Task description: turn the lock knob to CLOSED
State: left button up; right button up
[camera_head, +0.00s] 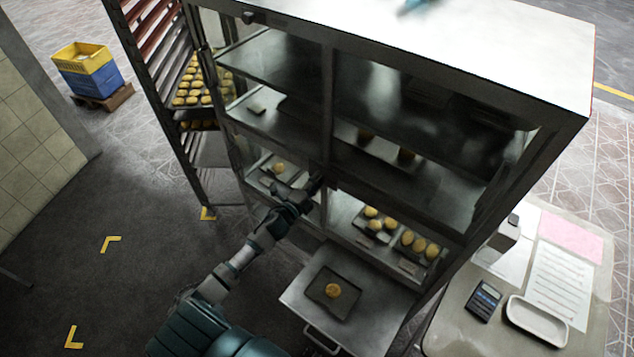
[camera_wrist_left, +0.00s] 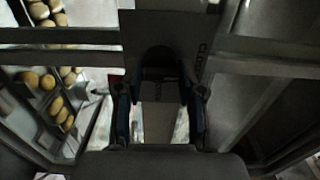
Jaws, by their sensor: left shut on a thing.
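My left arm reaches up from the bottom of the head view to the middle post of a dark metal display cabinet (camera_head: 328,110). My left gripper (camera_head: 314,186) is at that post, and the knob is hidden there by the gripper and shadow. In the left wrist view, my left gripper (camera_wrist_left: 161,100) has one finger on each side of the dark, rounded lock knob (camera_wrist_left: 160,62) and is shut on it. A dark plate (camera_wrist_left: 190,28) lies behind the knob, with partly readable lettering along its right side. The knob's exact angle is hard to tell. My right gripper is not in view.
Shelves hold trays of buns (camera_head: 372,222). A table (camera_head: 455,300) with papers, a calculator and a white dish is at right. A tall rack (camera_head: 160,75) stands at left.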

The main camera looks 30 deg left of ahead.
pick_arm(q)
jog(key=shift+a+r, duration=0.1)
jog(key=shift+a, duration=0.1)
jog(key=o, duration=1.1)
jog(key=shift+o, duration=0.2)
jog(key=shift+w+a+f, duration=0.1)
jog(key=shift+a+f, duration=0.05)
jog(key=shift+f, duration=0.05)
jog(key=s+a, duration=0.1)
jog(key=s, duration=1.1)
jog(key=shift+a, duration=0.15)
